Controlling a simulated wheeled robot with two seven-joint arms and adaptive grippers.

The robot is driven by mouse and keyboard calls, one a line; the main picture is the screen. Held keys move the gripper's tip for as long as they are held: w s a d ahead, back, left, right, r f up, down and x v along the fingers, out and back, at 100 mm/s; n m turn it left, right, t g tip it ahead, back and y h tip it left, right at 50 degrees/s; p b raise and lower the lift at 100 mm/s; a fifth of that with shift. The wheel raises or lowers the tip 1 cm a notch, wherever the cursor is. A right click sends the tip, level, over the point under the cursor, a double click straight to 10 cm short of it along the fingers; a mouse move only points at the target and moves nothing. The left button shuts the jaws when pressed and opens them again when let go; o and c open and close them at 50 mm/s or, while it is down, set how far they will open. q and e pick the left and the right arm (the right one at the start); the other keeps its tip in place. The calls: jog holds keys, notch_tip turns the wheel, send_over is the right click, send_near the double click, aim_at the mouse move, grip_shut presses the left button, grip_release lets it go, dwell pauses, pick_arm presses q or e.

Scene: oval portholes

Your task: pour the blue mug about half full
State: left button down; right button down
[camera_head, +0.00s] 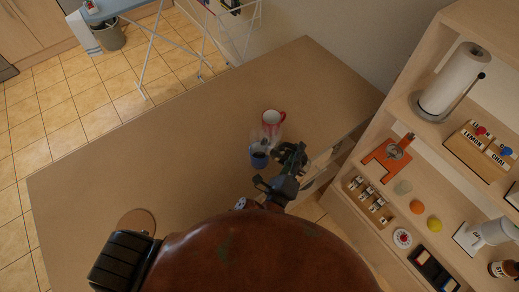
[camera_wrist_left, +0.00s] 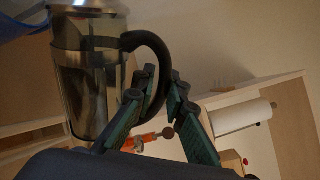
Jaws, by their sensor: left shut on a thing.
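The blue mug (camera_head: 259,159) stands on the wooden table near its right edge, with dark content showing inside. My left gripper (camera_head: 284,168) is just right of it. In the left wrist view the left gripper (camera_wrist_left: 157,82) is shut on the black handle of a glass and metal French press (camera_wrist_left: 85,85). In the head view the press shows only as a faint clear shape close to the blue mug. A blue surface (camera_wrist_left: 22,22), perhaps the mug, is at the wrist view's upper left. Whether liquid is flowing cannot be told. My right gripper is not in view.
A round brown coaster (camera_head: 137,222) lies at the table's left. A shelf (camera_head: 400,115) with a paper roll (camera_head: 453,80) and small items stands on the right.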

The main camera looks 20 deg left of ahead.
pick_arm(q)
jog(key=shift+w+a+r+n, duration=0.1)
jog(key=shift+a+r+n, duration=0.3)
jog(key=shift+r+n, duration=0.3)
dwell(1.1)
